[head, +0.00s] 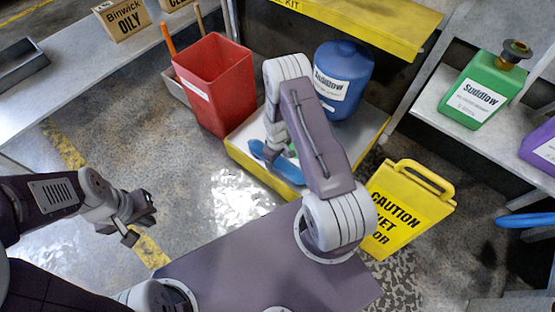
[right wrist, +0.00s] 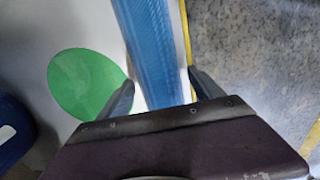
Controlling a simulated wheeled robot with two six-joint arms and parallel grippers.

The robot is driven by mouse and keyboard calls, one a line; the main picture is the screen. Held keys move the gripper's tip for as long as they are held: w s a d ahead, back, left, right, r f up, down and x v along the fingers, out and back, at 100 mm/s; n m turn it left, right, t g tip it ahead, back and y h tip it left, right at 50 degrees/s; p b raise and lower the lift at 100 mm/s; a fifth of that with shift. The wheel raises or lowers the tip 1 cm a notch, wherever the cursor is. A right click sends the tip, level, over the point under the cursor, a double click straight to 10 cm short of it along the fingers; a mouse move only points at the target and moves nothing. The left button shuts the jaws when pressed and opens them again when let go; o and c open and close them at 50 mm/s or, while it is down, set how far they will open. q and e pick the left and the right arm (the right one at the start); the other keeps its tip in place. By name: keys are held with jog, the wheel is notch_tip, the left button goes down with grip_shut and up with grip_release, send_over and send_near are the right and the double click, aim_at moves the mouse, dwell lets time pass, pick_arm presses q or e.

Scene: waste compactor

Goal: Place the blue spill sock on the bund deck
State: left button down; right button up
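The blue spill sock (head: 278,162) lies at the left front of a low yellow-rimmed tray with a pale floor (head: 237,152); I cannot tell if this tray is the bund deck. In the right wrist view the sock (right wrist: 158,50) runs between the fingers of my right gripper (right wrist: 160,80). They straddle it, with narrow pale gaps beside it, so the gripper looks open. In the head view my right arm partly hides the tray and sock. My left gripper (head: 138,220) is open and empty over the floor at left.
A blue drum (head: 343,80) stands at the tray's back, a red bin (head: 215,85) left of it. A yellow caution sign (head: 405,208) stands on the right. A green jug (head: 475,90) is on the right shelf. A green disc (right wrist: 88,85) lies beside the sock.

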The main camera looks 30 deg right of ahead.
jog(key=s+a+r+m+p, duration=0.15)
jog(key=r+p, duration=0.25)
jog(key=r, duration=0.9)
jog(key=s+a+r+m+p, duration=0.1)
jog(key=s+a+r+p, duration=0.2)
jog(key=r, duration=1)
jog(key=s+a+r+m+t+p, duration=0.1)
jog(key=s+a+r+m, duration=0.1)
jog(key=s+r, duration=0.6)
jog(key=shift+s+a+y, duration=0.15)
jog(key=shift+a+y, duration=0.15)
jog(key=shift+a, duration=0.2)
